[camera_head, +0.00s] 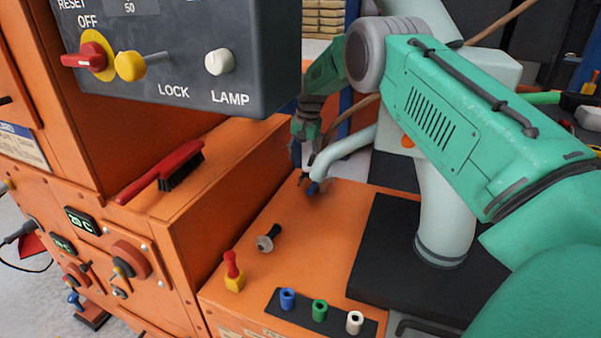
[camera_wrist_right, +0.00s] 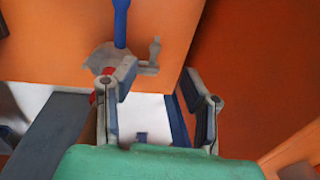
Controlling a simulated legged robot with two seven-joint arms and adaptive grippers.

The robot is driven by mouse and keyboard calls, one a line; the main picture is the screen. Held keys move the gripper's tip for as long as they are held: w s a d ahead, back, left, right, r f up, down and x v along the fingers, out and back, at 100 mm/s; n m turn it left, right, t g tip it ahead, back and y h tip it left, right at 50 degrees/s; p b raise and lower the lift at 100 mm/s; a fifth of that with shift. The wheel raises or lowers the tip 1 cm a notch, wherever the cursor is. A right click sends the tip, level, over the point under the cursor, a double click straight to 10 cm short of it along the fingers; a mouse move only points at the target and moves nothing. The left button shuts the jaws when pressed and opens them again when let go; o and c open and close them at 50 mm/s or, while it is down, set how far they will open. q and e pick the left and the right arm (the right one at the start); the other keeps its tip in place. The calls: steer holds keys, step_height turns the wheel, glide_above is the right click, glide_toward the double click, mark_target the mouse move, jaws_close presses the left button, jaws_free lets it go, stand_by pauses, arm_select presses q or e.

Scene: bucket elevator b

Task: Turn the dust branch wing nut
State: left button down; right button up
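The pale grey dust branch (camera_head: 346,144) runs from the large upright pipe (camera_head: 441,215) down to the orange deck. A small blue part (camera_head: 313,187) shows at its lower end. I cannot make out the wing nut's shape in the head view. My right gripper (camera_head: 304,140) hangs beside the branch's end, pointing down, and is partly hard to separate from the parts there. In the right wrist view my right gripper (camera_wrist_right: 160,98) is open, its fingers well apart. Beyond its left finger are a grey bracket-like part with an upright lug (camera_wrist_right: 153,53) and a blue rod (camera_wrist_right: 120,24). My left gripper is out of view.
A dark control box (camera_head: 185,85) overhangs the upper left. A red-handled brush (camera_head: 162,172) lies on the orange ledge. A loose grey-and-black part (camera_head: 267,238), a red-and-yellow part (camera_head: 233,270) and a rack of coloured sockets (camera_head: 319,310) sit on the deck.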

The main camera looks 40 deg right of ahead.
steer(key=shift+s+d+r, duration=0.1)
steer(key=shift+s+r, duration=0.05)
steer(key=shift+r, duration=1)
steer(key=shift+s+r, duration=0.1)
steer(key=shift+r, duration=1)
